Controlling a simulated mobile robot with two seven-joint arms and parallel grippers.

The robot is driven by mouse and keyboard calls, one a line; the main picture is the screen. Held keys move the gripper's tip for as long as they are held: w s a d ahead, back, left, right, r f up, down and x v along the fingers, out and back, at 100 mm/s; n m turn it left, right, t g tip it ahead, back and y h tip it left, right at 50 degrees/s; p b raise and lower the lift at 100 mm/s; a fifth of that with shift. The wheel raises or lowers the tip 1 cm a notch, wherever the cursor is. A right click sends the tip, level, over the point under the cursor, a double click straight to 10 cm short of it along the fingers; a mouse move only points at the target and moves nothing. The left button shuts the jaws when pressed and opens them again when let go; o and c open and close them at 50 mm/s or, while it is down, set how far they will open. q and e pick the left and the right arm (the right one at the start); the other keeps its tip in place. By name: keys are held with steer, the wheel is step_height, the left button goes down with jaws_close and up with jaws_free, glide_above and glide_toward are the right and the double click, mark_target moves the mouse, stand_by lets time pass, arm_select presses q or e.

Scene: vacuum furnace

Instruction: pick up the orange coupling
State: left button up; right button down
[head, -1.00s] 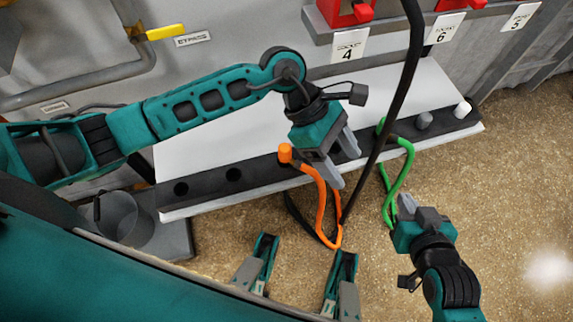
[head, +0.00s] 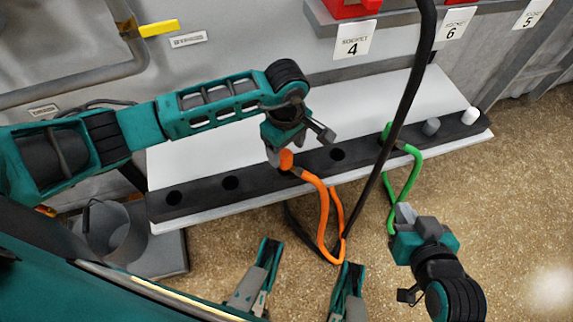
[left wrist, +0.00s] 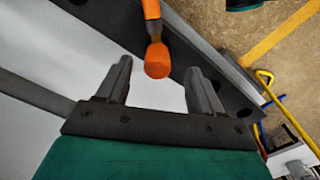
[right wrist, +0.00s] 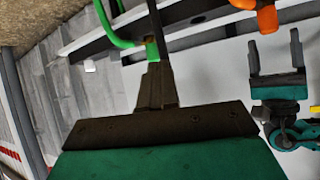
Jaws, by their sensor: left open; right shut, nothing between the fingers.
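The orange coupling (head: 286,160) stands in the dark rack strip at the end of its orange hose. My left gripper (head: 275,157) is open right beside it in the head view, its fingers partly hidden. In the left wrist view the coupling's round end (left wrist: 157,61) shows between and just beyond the two spread fingers (left wrist: 160,82), apart from both. The right wrist view shows the orange coupling (right wrist: 267,18) just beyond the open left fingers (right wrist: 275,52). My right gripper (head: 404,213) is shut and empty beside the hanging green hose (head: 406,180).
The rack strip (head: 202,190) has empty round holes and grey and white couplings (head: 470,116) at right. A thick black cable (head: 408,90) hangs right of the left gripper. A grey bucket (head: 112,232) stands at left. Red sockets (head: 356,8) line the wall.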

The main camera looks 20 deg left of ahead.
mark_target(285, 153)
arm_select(q)
steer(key=f, duration=0.1)
steer(key=f+b, duration=0.1)
steer(key=f, duration=0.2)
steer(key=shift+w+a+f, duration=0.2)
steer(key=shift+w+f, duration=0.05)
steer(key=shift+f, duration=0.05)
jaws_close()
stand_by(0.3)
